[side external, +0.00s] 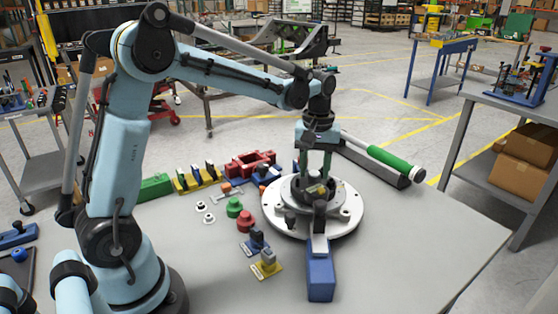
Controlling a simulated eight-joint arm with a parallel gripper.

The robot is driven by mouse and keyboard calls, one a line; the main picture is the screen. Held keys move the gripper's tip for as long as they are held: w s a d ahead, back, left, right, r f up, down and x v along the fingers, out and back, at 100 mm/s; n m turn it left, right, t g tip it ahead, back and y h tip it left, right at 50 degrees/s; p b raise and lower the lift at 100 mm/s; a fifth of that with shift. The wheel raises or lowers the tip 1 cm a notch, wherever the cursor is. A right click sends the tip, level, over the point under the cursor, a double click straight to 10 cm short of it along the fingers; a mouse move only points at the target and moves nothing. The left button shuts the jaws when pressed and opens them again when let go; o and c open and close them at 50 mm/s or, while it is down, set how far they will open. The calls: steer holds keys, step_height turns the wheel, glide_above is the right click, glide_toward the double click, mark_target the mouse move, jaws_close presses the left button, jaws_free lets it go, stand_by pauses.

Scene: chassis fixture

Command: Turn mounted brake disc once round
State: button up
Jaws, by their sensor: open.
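The mounted brake disc (342,219) is a round, light grey metal plate lying flat on the fixture, with a darker raised hub (297,191) in its middle. My gripper (315,178) points down over the hub. Its green fingers are apart and reach down at the hub's upper part. Whether the fingers touch the hub or the disc cannot be told from this side view. A blue block with a grey clamp-like top (320,272) stands at the disc's front edge and hides part of the rim.
A green-handled tool (390,158) rests on a dark holder behind the disc to the right. Red, green, yellow and blue parts (247,220) stand close on the disc's left. The grey table (420,240) is clear to the right and at the front right.

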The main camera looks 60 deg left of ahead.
steer(key=m, duration=0.4)
steer(key=shift+m, duration=0.4)
steer(key=m, duration=0.4)
steer(key=shift+m, duration=0.4)
steer(key=c, duration=0.7)
steer(key=n, duration=0.6)
steer(key=shift+n, duration=0.4)
steer(key=n, duration=0.7)
